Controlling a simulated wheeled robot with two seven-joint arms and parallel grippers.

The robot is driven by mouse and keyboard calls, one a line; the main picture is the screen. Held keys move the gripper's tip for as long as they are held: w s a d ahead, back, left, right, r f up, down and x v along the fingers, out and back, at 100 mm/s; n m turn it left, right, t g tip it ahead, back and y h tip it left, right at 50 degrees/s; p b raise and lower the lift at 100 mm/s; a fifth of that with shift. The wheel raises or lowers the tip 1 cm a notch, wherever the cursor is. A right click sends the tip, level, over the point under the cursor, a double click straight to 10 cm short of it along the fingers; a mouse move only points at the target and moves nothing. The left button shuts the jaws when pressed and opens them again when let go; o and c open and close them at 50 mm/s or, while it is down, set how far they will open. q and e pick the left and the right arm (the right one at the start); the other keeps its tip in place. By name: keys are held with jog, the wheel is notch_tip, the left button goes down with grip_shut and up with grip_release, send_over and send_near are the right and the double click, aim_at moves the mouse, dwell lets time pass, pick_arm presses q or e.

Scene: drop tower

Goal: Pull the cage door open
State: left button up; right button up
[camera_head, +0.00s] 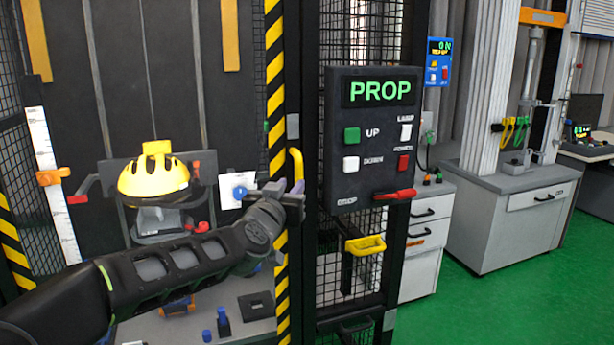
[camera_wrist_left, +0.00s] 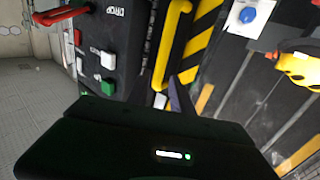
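The cage door has a yellow-and-black striped edge (camera_head: 274,75) that stands beside the dark post with the control panel. A yellow bar handle (camera_head: 296,163) is on this edge; it also shows in the left wrist view (camera_wrist_left: 172,45). My left gripper (camera_head: 297,193) is at the lower part of the handle, with its fingers overlapping it in the picture. In the left wrist view the dark fingers (camera_wrist_left: 175,95) are close to the handle's end. The gripper body hides part of them, so I cannot tell whether they are shut on the handle. My right gripper is out of view.
A control panel (camera_head: 371,130) reading PROP, with buttons and a red lever (camera_head: 395,194), is right of the handle. A second yellow handle (camera_head: 366,246) is lower on the mesh. A yellow helmet (camera_head: 153,180) sits inside the cage. Green floor (camera_head: 520,300) is clear at right.

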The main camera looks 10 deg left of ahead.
aim_at(297, 177)
pick_arm(q)
jog(key=shift+w+f, duration=0.1)
jog(key=w+p, duration=0.2)
jog(key=w, duration=0.5)
jog(key=shift+w+d, duration=0.1)
jog(key=shift+w, duration=0.25)
jog(key=shift+c, duration=0.4)
grip_shut()
dwell(0.9)
